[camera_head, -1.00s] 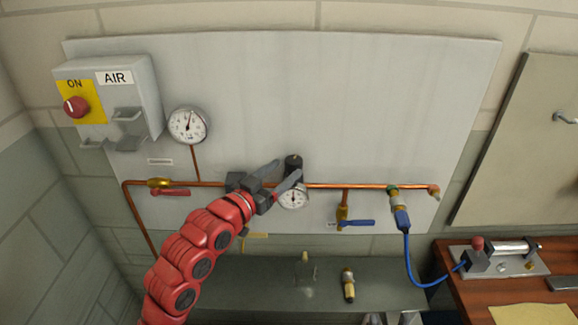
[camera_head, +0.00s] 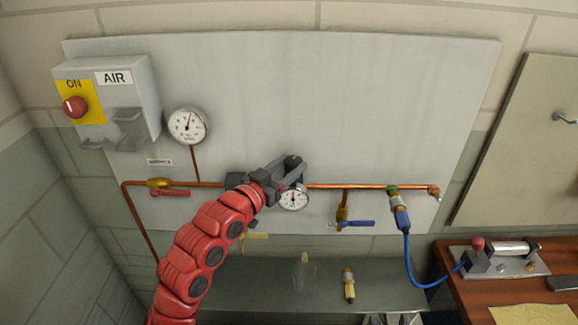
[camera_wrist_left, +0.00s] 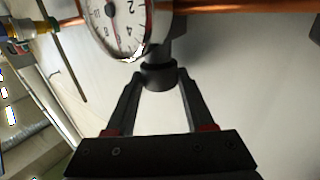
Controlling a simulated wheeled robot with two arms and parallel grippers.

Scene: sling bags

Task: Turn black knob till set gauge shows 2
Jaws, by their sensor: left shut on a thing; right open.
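The black knob (camera_head: 293,160) sits on top of the regulator on the copper pipe; it also shows in the wrist view (camera_wrist_left: 158,76). My left gripper (camera_head: 290,168) is shut on the knob, with one finger on each side of it in the wrist view (camera_wrist_left: 160,84). The set gauge (camera_head: 293,198) is a small white dial just below the knob. In the wrist view the dial (camera_wrist_left: 120,22) is tilted and cut off by the top edge; I cannot read its needle surely. My right gripper (camera_head: 392,319) barely shows at the bottom edge, open.
A larger gauge (camera_head: 187,126) and the AIR box with a red knob (camera_head: 75,107) are at the left. A red-handled valve (camera_head: 160,184), a blue-handled valve (camera_head: 345,219) and a blue hose (camera_head: 408,258) lie along the pipe. A brass fitting (camera_head: 348,284) lies on the shelf.

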